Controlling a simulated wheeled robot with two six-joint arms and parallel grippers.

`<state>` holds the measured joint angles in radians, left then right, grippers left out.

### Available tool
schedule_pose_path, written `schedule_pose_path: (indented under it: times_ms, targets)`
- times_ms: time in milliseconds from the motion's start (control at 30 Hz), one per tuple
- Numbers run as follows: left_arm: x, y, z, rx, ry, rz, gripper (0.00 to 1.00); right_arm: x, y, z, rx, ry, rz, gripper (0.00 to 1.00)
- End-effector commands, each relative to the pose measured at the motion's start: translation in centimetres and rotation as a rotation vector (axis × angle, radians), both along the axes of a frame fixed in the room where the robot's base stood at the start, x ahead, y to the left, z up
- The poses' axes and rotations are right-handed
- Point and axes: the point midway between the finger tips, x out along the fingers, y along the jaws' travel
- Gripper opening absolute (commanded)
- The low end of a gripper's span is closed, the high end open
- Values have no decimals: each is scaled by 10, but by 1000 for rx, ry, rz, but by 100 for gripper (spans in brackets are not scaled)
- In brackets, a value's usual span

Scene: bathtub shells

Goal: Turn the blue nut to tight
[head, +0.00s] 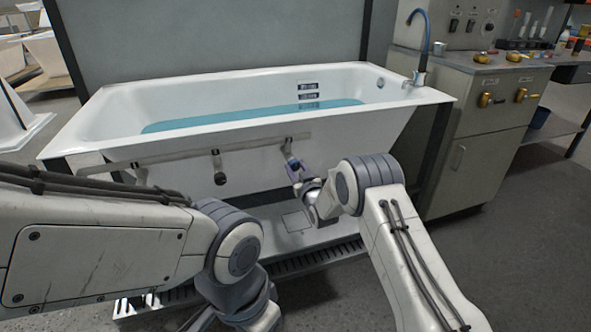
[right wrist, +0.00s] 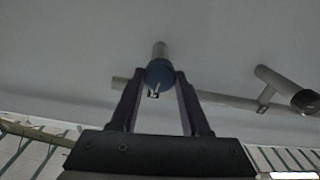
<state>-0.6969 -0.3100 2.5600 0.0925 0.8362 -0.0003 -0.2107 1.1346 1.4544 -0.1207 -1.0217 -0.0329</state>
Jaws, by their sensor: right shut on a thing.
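The blue nut (right wrist: 158,73) sits on the end of a short grey pipe stub under the tub, in the middle of the right wrist view. It has a small pale mark on its lower face. My right gripper (right wrist: 162,78) is shut on the nut, with one dark finger on each side of it. In the head view the nut (head: 292,163) is small and partly hidden by my right gripper (head: 295,169) below the tub's front rim. My left arm comes in from the left, and its gripper is outside the frame.
The white bathtub (head: 250,117) holds blue water. A grey pipe (head: 245,147) runs along its front, with a dark-capped stub (head: 219,179) left of the nut. A metal cabinet (head: 480,140) with brass valves stands at the right. A grate (head: 310,258) lies below.

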Motion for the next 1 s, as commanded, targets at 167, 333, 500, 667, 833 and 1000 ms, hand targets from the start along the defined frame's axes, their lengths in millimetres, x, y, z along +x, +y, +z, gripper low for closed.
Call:
schedule_pose_path:
  times_ms: [167, 333, 500, 667, 833, 1000]
  targets:
    - [0, 0, -3, 0, 0, 0, 50, -1, 0, -1, 135, 45, 1, 0]
    - [0, 0, -4, 0, 0, 0, 50, -1, 0, -1, 289, 95, 1, 0]
    - [0, 0, -6, 0, 0, 0, 50, 0, -1, -1, 442, 145, 1, 0]
    - [0, 0, -7, 0, 0, 0, 50, -1, -1, -2, 586, 192, 1, 0]
    - [0, 0, -8, 0, 0, 0, 50, 0, -1, -2, 739, 243, 1, 0]
    - [0, 0, -8, 0, 0, 0, 50, 0, -1, -2, 892, 292, 0, 0]
